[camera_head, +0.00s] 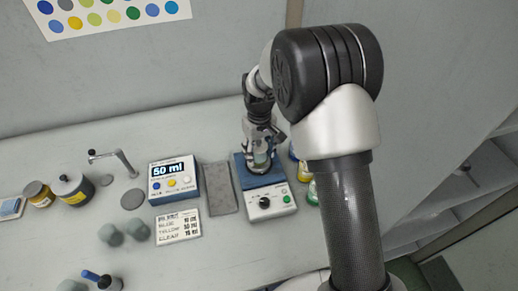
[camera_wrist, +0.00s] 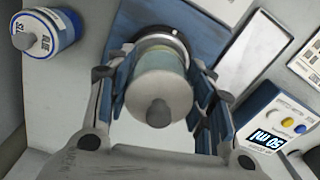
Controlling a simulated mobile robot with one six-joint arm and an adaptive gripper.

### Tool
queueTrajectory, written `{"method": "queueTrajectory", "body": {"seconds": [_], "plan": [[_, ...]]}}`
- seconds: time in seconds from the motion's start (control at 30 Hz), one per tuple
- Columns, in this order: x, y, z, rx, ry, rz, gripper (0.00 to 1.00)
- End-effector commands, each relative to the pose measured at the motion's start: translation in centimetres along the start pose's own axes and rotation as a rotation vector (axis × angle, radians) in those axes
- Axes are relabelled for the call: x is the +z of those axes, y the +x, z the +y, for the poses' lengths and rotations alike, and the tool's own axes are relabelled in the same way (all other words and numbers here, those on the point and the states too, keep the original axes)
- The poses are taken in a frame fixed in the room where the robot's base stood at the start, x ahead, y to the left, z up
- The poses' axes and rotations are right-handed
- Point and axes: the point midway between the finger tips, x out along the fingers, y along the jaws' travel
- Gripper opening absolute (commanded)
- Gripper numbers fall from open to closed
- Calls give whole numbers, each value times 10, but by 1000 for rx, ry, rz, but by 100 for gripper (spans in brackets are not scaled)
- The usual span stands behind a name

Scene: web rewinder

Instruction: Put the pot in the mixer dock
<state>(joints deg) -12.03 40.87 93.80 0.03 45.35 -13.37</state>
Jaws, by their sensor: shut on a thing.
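My gripper (camera_head: 260,143) is shut on the pot (camera_head: 260,160), which is upright with clear-looking sides. In the wrist view the pot (camera_wrist: 160,80) sits between the two fingers, with a grey knob on its lid facing the camera. The mixer (camera_head: 271,203) has a blue top plate and a white front with a black dial and a green button. The pot is over the blue plate, where a pale round rim (camera_wrist: 163,38) shows beside it in the wrist view. The gripper hides much of the dock, and I cannot tell whether the pot rests in it.
Left of the mixer are a grey pad (camera_head: 219,188) and a dispenser box (camera_head: 174,180) reading 50 ml. Bottles (camera_head: 312,192) stand close to the mixer's right.

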Motion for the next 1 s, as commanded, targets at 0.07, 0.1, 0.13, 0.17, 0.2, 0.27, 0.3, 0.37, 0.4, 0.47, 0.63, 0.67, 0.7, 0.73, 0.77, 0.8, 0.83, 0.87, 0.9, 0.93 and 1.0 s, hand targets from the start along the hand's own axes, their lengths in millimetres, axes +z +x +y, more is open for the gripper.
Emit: {"method": "queueTrajectory", "body": {"seconds": [0.07, 0.1, 0.13, 0.17, 0.2, 0.27, 0.3, 0.37, 0.4, 0.47, 0.63, 0.67, 0.7, 0.73, 0.77, 0.8, 0.83, 0.87, 0.9, 0.93, 1.0], "plan": [[0, 6, 0, 0, 0, 1, 23], [0, 7, 0, 0, 0, 1, 23], [0, 8, 0, 0, 0, 1, 23], [0, 8, 0, 0, 0, 1, 23], [0, 8, 0, 0, 0, 1, 23], [0, 8, 0, 0, 0, 1, 23], [0, 8, 0, 0, 0, 1, 23], [0, 8, 0, 0, 0, 1, 23], [0, 8, 0, 0, 0, 1, 23], [0, 8, 0, 0, 0, 1, 23], [0, 9, 0, 0, 0, 1, 23], [0, 9, 0, 0, 0, 1, 23], [0, 10, 0, 0, 0, 1, 23], [0, 11, 0, 0, 0, 1, 23], [0, 11, 0, 0, 0, 1, 23], [0, 12, 0, 0, 0, 1, 23], [0, 12, 0, 0, 0, 1, 23], [0, 13, 0, 0, 0, 1, 23], [0, 13, 0, 0, 0, 1, 23], [0, 14, 0, 0, 0, 1, 23], [0, 15, 0, 0, 0, 1, 23]]}}
